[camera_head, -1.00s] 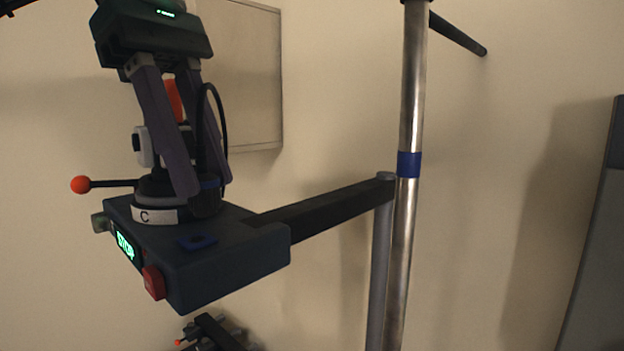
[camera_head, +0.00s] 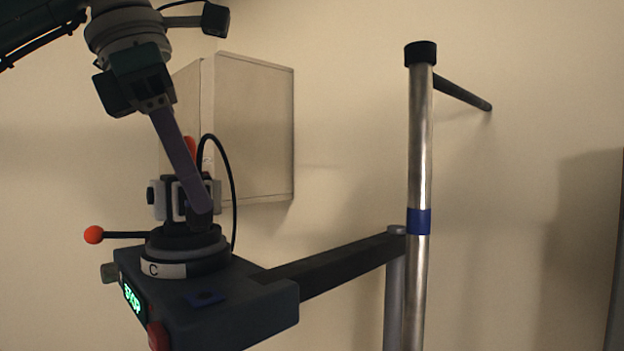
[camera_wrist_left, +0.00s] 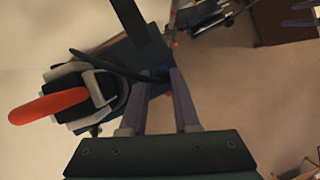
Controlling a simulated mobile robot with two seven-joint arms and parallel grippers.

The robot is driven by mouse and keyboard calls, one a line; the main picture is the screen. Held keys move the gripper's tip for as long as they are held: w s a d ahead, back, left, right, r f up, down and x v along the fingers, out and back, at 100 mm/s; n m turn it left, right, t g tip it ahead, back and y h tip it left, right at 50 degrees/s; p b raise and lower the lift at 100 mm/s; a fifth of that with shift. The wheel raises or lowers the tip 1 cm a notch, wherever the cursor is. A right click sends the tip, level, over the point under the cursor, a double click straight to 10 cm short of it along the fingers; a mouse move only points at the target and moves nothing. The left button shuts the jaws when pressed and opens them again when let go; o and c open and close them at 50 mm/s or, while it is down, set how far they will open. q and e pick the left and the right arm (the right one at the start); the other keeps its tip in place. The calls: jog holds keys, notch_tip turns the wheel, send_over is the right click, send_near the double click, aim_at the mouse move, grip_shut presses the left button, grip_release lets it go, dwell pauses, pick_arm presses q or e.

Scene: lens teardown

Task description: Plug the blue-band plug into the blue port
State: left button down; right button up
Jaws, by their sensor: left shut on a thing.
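The dark box (camera_head: 255,305) carries a flat blue-framed port (camera_head: 205,298) on its top, near the front right of a round base marked C. My left gripper (camera_head: 200,212) points down beside the white and black clamped unit on that base. Its fingers are shut on a small dark plug with a bluish part, which shows at the fingertips in the left wrist view (camera_wrist_left: 160,73). The fingers hide most of the plug. A black cable (camera_head: 228,175) loops up from the unit and down to the right. The plug appears behind the port and apart from it. My right gripper is not visible.
A lever with an orange ball (camera_head: 94,235) sticks out left of the base. A green display (camera_head: 133,299) is on the box front. A dark arm (camera_head: 335,265) joins the box to a metal pole (camera_head: 418,150). A pale cabinet (camera_head: 254,125) hangs behind.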

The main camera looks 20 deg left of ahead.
aim_at(193, 230)
pick_arm(q)
jog(key=shift+f+b, duration=2.4)
jog(key=shift+f, duration=0.45)
jog(key=shift+f+b, duration=0.6)
jog(key=c, duration=0.6)
grip_release()
jog(key=shift+o, duration=0.2)
jog(key=shift+r, duration=0.15)
